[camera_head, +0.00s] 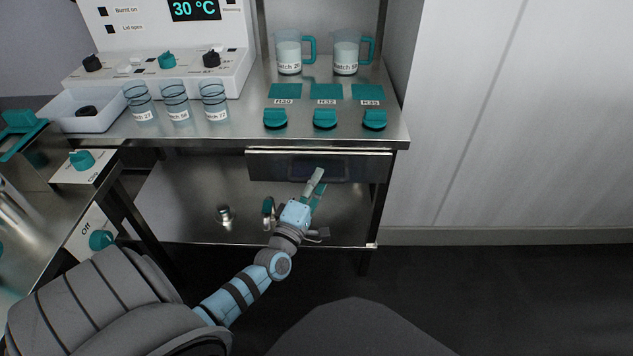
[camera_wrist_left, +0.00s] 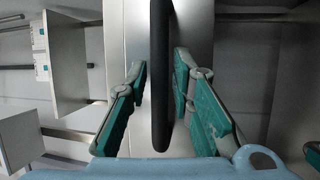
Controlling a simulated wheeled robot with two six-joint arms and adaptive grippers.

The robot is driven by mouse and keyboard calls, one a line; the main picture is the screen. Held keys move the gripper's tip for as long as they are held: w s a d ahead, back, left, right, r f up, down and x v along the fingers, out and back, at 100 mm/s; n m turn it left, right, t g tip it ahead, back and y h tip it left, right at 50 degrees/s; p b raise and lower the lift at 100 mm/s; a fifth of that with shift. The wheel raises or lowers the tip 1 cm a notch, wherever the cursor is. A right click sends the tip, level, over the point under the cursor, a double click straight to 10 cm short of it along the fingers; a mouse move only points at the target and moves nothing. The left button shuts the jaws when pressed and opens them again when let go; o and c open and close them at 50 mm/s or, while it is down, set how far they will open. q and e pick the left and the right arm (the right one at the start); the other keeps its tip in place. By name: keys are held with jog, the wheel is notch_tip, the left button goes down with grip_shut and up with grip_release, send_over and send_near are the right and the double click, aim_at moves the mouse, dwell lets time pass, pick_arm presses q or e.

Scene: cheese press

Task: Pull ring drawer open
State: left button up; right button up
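The drawer (camera_head: 268,166) is a wide metal front under the counter's right part. It looks shut in the head view. Its dark handle bar (camera_wrist_left: 161,75) shows in the left wrist view, running upright through the middle of the picture. My left gripper (camera_head: 317,180) is at the drawer front. In the left wrist view, its teal-padded fingers (camera_wrist_left: 160,80) stand on either side of the bar. A clear gap shows on the left of the bar and a narrower one on the right, so the fingers look open around it. My right gripper is not in view.
The metal counter (camera_head: 240,136) above carries several labelled glass jars, two teal-handled jugs (camera_head: 288,56) and teal molds (camera_head: 325,119). A small metal item (camera_head: 224,214) stands on the lower shelf (camera_head: 180,205). The floor (camera_head: 480,290) to the right is clear.

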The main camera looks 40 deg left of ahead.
pick_arm(q)
jog(key=shift+w+r, duration=0.1)
jog(key=shift+w, duration=0.15)
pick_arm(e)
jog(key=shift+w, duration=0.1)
pick_arm(q)
grip_shut()
